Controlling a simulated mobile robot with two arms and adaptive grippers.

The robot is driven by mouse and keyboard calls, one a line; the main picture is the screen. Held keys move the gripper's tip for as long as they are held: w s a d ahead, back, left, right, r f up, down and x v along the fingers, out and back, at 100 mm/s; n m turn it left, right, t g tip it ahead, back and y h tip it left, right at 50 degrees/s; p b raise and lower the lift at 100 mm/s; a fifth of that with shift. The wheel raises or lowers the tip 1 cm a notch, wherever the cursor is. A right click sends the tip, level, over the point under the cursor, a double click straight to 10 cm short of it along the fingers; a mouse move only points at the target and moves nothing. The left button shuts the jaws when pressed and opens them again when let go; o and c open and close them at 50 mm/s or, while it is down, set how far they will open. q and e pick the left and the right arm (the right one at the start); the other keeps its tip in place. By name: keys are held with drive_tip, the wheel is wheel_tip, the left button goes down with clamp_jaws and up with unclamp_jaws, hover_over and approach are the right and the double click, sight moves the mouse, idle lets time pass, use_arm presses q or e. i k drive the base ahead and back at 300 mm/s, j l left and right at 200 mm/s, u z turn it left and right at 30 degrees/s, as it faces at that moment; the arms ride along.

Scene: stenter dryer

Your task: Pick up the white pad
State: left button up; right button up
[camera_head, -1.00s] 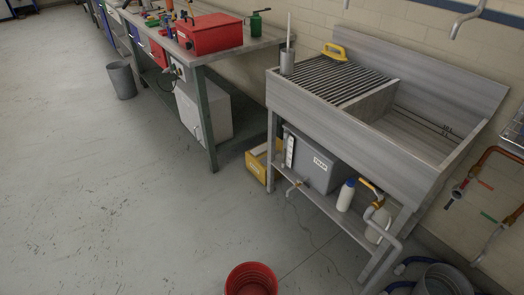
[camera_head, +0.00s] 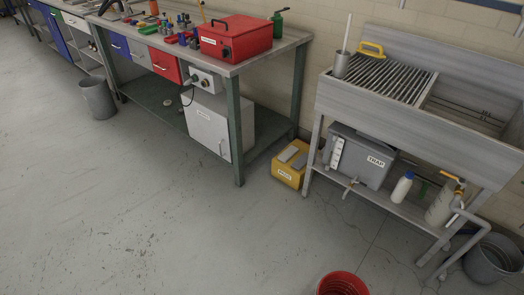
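I cannot make out a clearly white pad. A small yellow box (camera_head: 286,176) with a label too small to read surely stands on the floor between the workbench and the sink. Two flat light-grey pieces show on its top: a left piece (camera_head: 288,153) and a right piece (camera_head: 300,161). They may be pads, but I cannot tell. Neither of my grippers is in view.
The workbench (camera_head: 262,58) carries a red case (camera_head: 236,40). The sink unit (camera_head: 400,112) has a grey TRAP box (camera_head: 362,157) and white bottle (camera_head: 402,187) below.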

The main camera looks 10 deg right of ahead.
sight(290, 152)
drive_tip(key=i+j, duration=1.1)
drive_tip(key=i+l+z, duration=0.05)
drive_tip(key=i, duration=0.1)
